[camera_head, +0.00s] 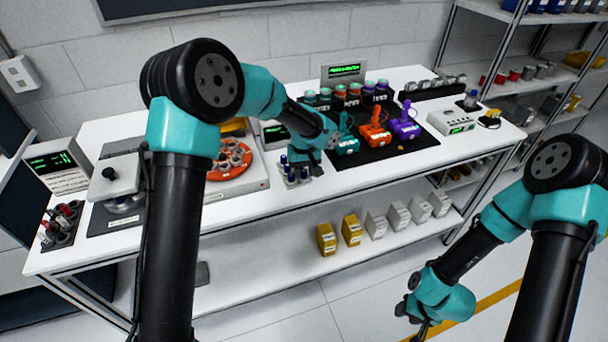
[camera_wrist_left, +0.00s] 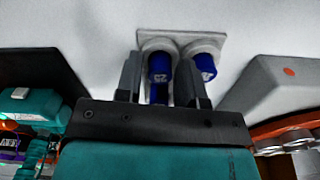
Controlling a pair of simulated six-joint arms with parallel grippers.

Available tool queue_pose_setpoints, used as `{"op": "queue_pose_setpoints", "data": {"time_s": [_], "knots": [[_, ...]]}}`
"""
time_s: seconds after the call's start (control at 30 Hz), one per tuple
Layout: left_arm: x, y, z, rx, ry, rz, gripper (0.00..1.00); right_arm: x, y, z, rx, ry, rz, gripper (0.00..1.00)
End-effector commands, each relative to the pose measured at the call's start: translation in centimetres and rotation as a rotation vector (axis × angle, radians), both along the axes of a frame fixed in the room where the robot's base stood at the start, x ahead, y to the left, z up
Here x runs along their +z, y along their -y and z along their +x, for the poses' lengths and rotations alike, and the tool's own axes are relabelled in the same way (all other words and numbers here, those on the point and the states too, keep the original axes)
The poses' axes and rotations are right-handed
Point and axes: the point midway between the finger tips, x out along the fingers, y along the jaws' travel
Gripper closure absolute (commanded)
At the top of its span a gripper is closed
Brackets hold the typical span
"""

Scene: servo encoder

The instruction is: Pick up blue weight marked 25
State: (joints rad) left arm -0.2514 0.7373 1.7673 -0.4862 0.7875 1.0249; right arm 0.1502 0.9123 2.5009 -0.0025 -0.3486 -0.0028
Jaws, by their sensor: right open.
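The blue weight marked 25 (camera_wrist_left: 160,66) stands in a light holder (camera_wrist_left: 222,42), beside a second blue weight (camera_wrist_left: 204,66) with a partly hidden marking. My left gripper (camera_wrist_left: 163,80) has its fingers apart on either side of the weight marked 25, with visible gaps, so it is open. Part of another blue piece (camera_wrist_left: 158,95) shows lower between the fingers. My right gripper (camera_head: 418,325) is open and empty, low at the right, away from the table.
An orange round tray (camera_head: 228,162) with grey cylinders is left of the blue weights. Teal, orange and purple devices (camera_head: 375,134) stand on a black mat to the right. A grey box (camera_head: 452,122) is further right. The table's front strip (camera_head: 370,178) is clear.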

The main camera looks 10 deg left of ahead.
Motion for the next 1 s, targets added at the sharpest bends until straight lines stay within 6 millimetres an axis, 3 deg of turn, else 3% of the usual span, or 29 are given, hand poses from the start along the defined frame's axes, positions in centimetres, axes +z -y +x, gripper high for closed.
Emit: {"op": "queue_pose_setpoints", "data": {"time_s": [0.13,0.5,0.83,1.0], "knots": [[0.0,0.0,0.0,0.0,0.0,0.0,0.64,0.0,0.0,0.0,0.0,0.0,0.0,0.57],[0.0,0.0,0.0,0.0,0.0,0.0,1.0,0.0,0.0,0.0,0.0,0.0,0.0,0.57],[0.2,0.0,0.0,0.0,0.0,0.0,1.0,0.0,0.0,0.0,0.0,0.0,0.0,0.57],[1.3,0.0,0.0,0.0,0.002,0.001,1.0,0.0,0.0,0.0,0.0,0.0,0.0,0.57]]}}
